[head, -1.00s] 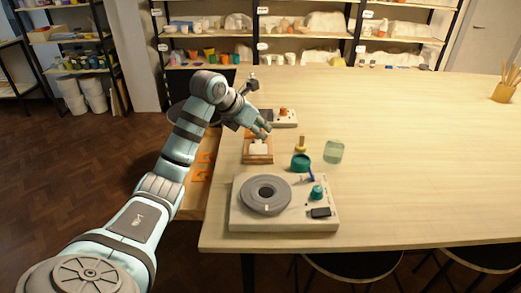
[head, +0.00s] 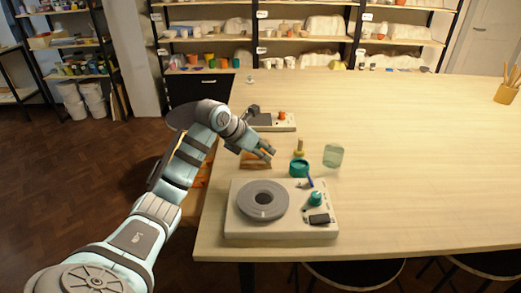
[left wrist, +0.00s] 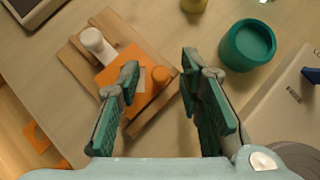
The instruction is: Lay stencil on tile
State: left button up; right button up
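My left gripper (left wrist: 160,84) is open, its two green-padded fingers spread apart over a wooden holder (left wrist: 135,128). A small pale patch, perhaps the tile, shows next to the left finger; the rest of the tile is hidden. In the head view, the left gripper (head: 266,153) covers much of the holder (head: 255,165). My right gripper is not in view.
A teal pot (head: 299,168), a glass jar (head: 333,155) and a yellow-topped item (head: 299,147) stand to the right. A grey turntable unit (head: 285,220) is in front. Another device (head: 285,125) stands behind.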

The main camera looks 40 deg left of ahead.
pick_arm(q)
jog(key=shift+r, duration=0.25)
jog(key=v, duration=1.2)
jog(key=shift+f, duration=0.1)
jog(key=shift+p, duration=0.3)
